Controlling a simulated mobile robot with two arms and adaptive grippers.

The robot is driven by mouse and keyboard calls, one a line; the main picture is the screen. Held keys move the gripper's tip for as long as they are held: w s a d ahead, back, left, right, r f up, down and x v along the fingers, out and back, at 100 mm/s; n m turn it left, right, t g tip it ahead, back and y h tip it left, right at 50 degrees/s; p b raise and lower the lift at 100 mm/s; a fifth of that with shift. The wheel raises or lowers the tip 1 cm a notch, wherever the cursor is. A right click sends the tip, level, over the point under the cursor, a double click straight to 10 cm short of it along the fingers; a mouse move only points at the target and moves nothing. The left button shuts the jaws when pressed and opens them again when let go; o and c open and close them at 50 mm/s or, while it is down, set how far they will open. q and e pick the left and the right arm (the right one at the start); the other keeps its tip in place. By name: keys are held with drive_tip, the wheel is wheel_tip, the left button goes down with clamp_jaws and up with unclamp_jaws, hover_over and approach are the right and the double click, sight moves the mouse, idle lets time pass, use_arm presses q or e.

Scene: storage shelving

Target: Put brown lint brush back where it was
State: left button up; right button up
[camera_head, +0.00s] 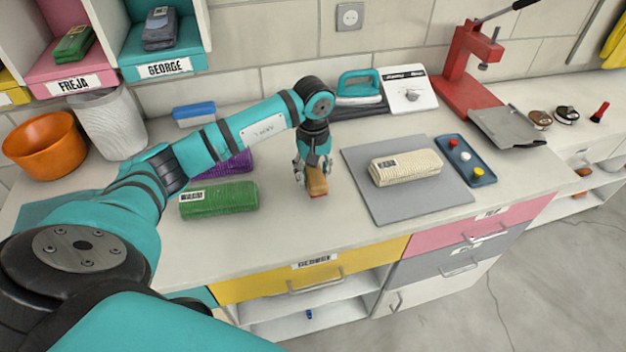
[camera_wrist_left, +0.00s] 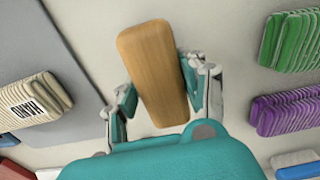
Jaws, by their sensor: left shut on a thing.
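The brown lint brush (camera_head: 317,184) is a small wooden-backed block with a reddish edge underneath. My left gripper (camera_head: 313,168) is shut on it, pointing down at the middle of the counter, just left of the grey mat. In the left wrist view the brush (camera_wrist_left: 152,65) shows its plain tan back, lying lengthwise between the two fingers of the gripper (camera_wrist_left: 160,90). From these views I cannot tell whether the brush touches the counter or hangs a little above it. My right gripper is not in view.
A grey mat (camera_head: 373,206) with a cream folded towel (camera_head: 405,167) lies to the right, beside a blue tray (camera_head: 473,178) with coloured buttons. Green (camera_head: 218,201) and purple (camera_head: 232,166) towels lie left. A red press (camera_head: 468,75) stands behind. The counter front around the brush is clear.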

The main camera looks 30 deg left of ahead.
use_arm(q)
wheel_tip(320, 180, down, 3)
drive_tip(key=shift+s+r+p, duration=0.1)
drive_tip(key=shift+r+p, duration=0.1)
drive_tip(key=shift+p, duration=0.45)
drive_tip(key=shift+a+f, duration=0.1)
drive_tip(key=shift+f, duration=0.35)
drive_tip(key=shift+f, duration=0.15)
drive_tip(key=o, duration=1.1)
